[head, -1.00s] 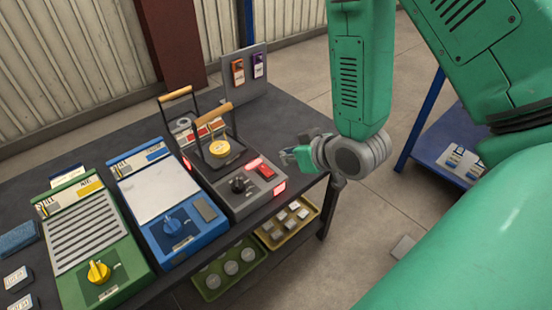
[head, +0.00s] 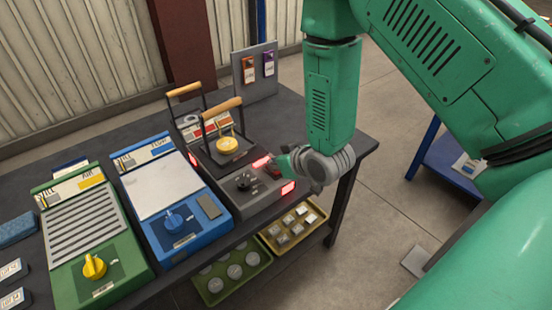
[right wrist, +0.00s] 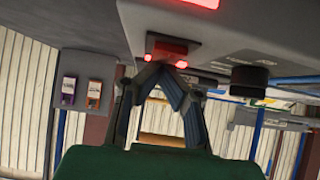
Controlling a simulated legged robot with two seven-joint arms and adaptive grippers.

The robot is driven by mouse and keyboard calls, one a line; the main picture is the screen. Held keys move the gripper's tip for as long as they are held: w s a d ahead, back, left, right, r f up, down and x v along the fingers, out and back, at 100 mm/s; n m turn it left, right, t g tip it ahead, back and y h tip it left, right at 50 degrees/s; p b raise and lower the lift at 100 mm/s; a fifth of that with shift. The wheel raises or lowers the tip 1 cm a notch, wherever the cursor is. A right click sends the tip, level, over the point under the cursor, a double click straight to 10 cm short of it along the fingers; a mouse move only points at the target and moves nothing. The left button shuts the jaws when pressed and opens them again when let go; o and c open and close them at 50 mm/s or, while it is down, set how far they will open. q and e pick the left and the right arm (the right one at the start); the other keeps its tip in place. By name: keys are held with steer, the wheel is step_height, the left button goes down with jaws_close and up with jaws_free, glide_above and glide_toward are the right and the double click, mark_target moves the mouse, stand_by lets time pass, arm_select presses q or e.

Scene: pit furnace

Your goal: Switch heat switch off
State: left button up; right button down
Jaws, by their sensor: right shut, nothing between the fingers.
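The grey furnace unit (head: 222,190) stands on the dark bench with a black knob (head: 243,182) and glowing red lights on its front. The red heat switch (right wrist: 172,50) shows in the right wrist view between two small red lights. My right gripper (head: 277,168) is over the front right part of the unit and hides most of the switch in the head view. In the right wrist view its fingertips (right wrist: 165,70) are shut with nothing between them, at or very near the switch. I cannot tell whether they touch. My left gripper is not in view.
A blue unit (head: 183,252) and a green unit (head: 125,265) stand left of the grey one. Trays (head: 318,212) lie on the shelf below. An upright panel (head: 240,68) with tags stands behind.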

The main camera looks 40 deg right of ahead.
steer(key=shift+f, duration=0.1)
stand_by(0.4)
steer(key=shift+s+f, duration=0.15)
steer(key=shift+s, duration=0.75)
